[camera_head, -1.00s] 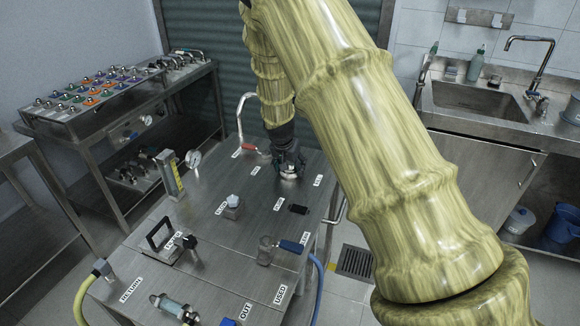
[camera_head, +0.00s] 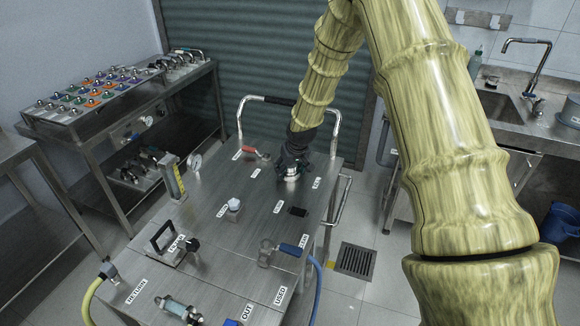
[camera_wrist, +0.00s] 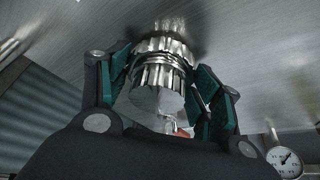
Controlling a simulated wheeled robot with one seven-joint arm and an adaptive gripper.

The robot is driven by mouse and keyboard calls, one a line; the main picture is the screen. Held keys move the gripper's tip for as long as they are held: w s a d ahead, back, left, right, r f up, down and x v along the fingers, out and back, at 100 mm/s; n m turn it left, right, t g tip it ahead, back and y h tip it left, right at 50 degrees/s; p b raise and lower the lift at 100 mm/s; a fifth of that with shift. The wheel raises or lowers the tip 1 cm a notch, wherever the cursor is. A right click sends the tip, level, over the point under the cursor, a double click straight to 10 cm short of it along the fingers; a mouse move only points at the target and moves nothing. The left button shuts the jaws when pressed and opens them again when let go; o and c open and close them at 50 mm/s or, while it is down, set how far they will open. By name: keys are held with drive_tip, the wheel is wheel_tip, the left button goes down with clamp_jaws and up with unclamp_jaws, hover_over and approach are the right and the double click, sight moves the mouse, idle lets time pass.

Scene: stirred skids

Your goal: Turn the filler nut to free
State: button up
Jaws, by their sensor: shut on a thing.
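The filler nut (camera_wrist: 160,82) is a ribbed, shiny metal cap. In the wrist view it sits between the teal pads of my gripper (camera_wrist: 165,90), which is shut on its sides. In the head view my gripper (camera_head: 291,167) points down at the far part of the steel skid top (camera_head: 235,245). There the nut (camera_head: 291,178) shows only as a small metal piece under the fingers, mostly hidden. The head view does not show how far the nut has turned.
A red-handled valve (camera_head: 255,152) stands just left of my gripper. A bent rail (camera_head: 290,100) rises behind. A sink (camera_head: 500,108) is at the right.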

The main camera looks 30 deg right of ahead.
drive_tip(key=n, duration=0.2)
drive_tip(key=n+y+p, duration=0.1)
drive_tip(key=n, duration=0.1)
drive_tip(key=shift+d+r+y, duration=0.1)
drive_tip(key=shift+d+y, duration=0.05)
drive_tip(key=shift+y, duration=0.15)
drive_tip(key=n+y+p, duration=0.1)
drive_tip(key=n, duration=0.4)
drive_tip(key=n+g+y+b, duration=0.1)
drive_tip(key=n, duration=0.1)
drive_tip(key=shift+w+d+n+g, duration=0.15)
drive_tip(key=shift+n+g, duration=0.15)
drive_tip(key=shift+n, duration=0.1)
drive_tip(key=shift+n+g+y+b, duration=0.3)
drive_tip(key=shift+n+y+b, duration=0.15)
drive_tip(key=shift+n, duration=0.45)
drive_tip(key=o, duration=1)
